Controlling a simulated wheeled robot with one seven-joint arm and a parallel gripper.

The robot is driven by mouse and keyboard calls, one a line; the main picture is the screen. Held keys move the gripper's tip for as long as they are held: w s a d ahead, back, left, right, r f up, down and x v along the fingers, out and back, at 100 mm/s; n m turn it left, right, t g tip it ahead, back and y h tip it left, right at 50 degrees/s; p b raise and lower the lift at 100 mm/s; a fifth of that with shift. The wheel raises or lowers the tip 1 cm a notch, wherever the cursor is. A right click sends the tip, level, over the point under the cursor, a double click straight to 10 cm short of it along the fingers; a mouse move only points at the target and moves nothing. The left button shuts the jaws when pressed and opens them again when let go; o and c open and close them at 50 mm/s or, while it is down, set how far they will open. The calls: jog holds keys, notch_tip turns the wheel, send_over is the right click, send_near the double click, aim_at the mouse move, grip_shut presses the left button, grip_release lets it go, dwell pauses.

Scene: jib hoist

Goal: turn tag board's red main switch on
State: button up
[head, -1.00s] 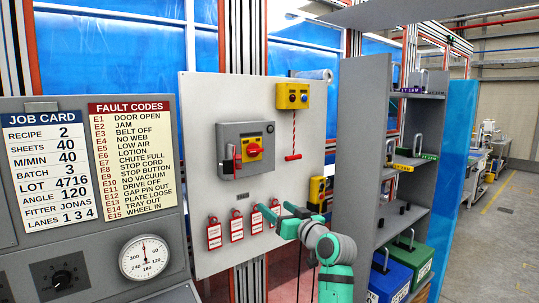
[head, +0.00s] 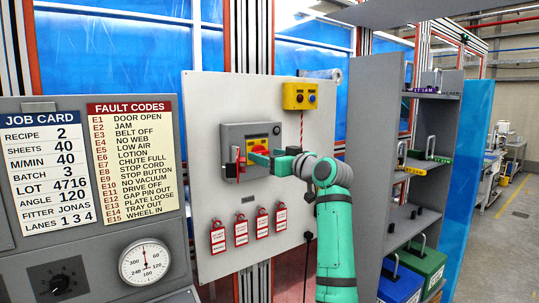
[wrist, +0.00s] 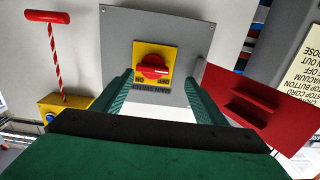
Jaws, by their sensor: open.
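The red main switch (wrist: 153,69) is a red rotary knob on a yellow plate, on a grey box (head: 234,131) on the pale tag board (head: 208,100). In the wrist view its bar lies roughly level, above upside-down lettering on the plate. I cannot tell its setting for sure. My gripper (head: 255,156) is at the front of the box and partly covers the switch in the head view. In the wrist view my gripper (wrist: 158,79) is open and empty, with one finger on each side of the knob. Contact with it does not show.
A red piece (wrist: 252,105) stands out close beside my finger in the wrist view. A red-handled cord (wrist: 50,18) hangs from a yellow button box (head: 299,96). Several red-and-white tags (head: 240,232) hang below. A grey shelf unit (head: 372,110) stands on the right.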

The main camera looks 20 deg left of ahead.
aim_at(262, 152)
jog(key=shift+w+a, duration=0.45)
jog(key=shift+w, duration=0.3)
jog(key=shift+w+a, duration=0.4)
jog(key=shift+w, duration=0.35)
